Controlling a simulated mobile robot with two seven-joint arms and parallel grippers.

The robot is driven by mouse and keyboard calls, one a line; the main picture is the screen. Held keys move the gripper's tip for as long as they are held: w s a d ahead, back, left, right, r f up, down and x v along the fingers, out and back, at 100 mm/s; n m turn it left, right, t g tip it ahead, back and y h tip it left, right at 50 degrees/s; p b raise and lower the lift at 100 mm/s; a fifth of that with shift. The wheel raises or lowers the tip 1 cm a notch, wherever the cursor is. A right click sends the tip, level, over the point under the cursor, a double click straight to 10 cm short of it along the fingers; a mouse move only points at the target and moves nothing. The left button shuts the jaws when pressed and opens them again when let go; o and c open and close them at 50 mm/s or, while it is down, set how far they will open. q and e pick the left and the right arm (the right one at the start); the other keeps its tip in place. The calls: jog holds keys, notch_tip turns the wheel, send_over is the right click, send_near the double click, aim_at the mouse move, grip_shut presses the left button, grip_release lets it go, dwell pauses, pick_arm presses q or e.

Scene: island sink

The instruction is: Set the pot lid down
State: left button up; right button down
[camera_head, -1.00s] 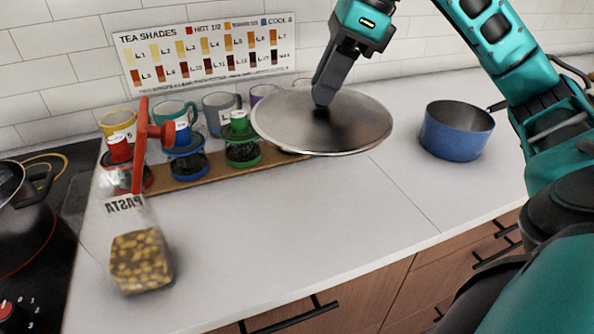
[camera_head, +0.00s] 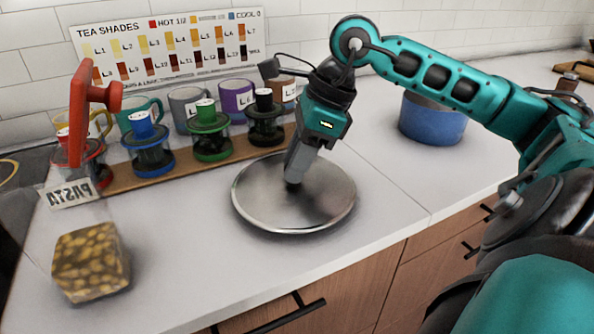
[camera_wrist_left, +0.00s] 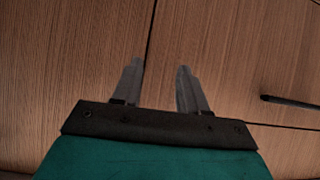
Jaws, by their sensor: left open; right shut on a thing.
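The pot lid (camera_head: 325,205) is a round, shiny metal disc. In the head view it lies level at the counter surface, in front of the wooden board with cups; I cannot tell whether its rim fully touches the counter. My right gripper (camera_head: 294,178) comes down from above and is shut on the lid's knob, which the fingers mostly hide. My left gripper (camera_wrist_left: 160,85) is open and empty in the left wrist view, in front of wooden cabinet fronts. It does not show in the head view.
A wooden board (camera_head: 122,182) with several colored canisters and mugs stands behind the lid. A blue pot (camera_head: 432,120) stands at the back right. The white counter (camera_head: 390,190) is clear right of the lid.

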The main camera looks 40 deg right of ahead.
jog(key=shift+f+b, duration=0.3)
jog(key=shift+f, duration=0.5)
jog(key=c, duration=0.8)
grip_release()
jog(key=shift+r, duration=0.1)
jog(key=v, duration=1.2)
jog(key=shift+a+r, duration=0.1)
jog(key=shift+r, duration=0.05)
